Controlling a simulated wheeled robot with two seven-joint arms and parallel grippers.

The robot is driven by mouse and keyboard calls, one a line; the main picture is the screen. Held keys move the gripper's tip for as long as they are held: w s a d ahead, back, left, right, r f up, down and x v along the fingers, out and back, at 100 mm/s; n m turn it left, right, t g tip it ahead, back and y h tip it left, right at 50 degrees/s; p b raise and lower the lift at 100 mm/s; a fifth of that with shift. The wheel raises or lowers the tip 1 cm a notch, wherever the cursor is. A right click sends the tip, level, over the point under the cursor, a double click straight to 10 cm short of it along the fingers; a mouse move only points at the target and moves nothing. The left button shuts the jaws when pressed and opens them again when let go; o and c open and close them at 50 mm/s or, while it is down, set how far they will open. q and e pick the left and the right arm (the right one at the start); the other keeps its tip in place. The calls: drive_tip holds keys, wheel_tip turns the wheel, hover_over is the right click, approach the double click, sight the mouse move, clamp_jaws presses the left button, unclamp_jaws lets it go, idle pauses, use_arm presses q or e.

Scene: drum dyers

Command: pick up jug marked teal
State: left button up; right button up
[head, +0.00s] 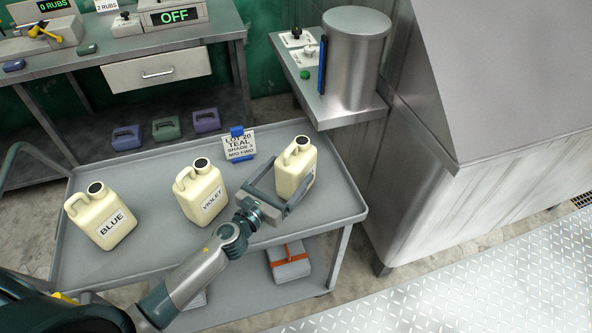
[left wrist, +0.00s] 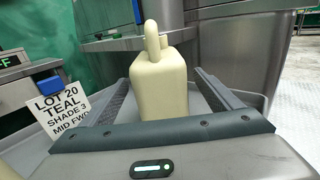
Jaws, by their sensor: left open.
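Three cream jugs stand upright on a grey cart. The left one reads BLUE (head: 102,214) and the middle one reads VIOLET (head: 200,191). The label of the right jug (head: 295,165) is mostly hidden by my gripper and I cannot read it. My left gripper (head: 293,174) is open, with its fingers on either side of the right jug. In the left wrist view this jug (left wrist: 160,87) stands between the two fingers, with gaps at both sides. My right gripper is not in view.
A steel cylinder (head: 354,60) on a shelf and a large steel housing (head: 490,90) are to the right. A workbench (head: 110,60) is behind.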

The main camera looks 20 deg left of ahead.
use_arm(q)
drive_tip(key=p+x, duration=0.1)
drive_tip(key=x, duration=0.2)
drive_tip(key=shift+w+r, duration=0.1)
drive_tip(key=shift+w, duration=0.05)
drive_tip(key=shift+w+d, duration=0.2)
drive_tip(key=shift+w, duration=0.45)
drive_tip(key=shift+c, duration=0.3)
drive_tip(key=c, duration=1.4)
drive_tip(key=shift+r, duration=0.15)
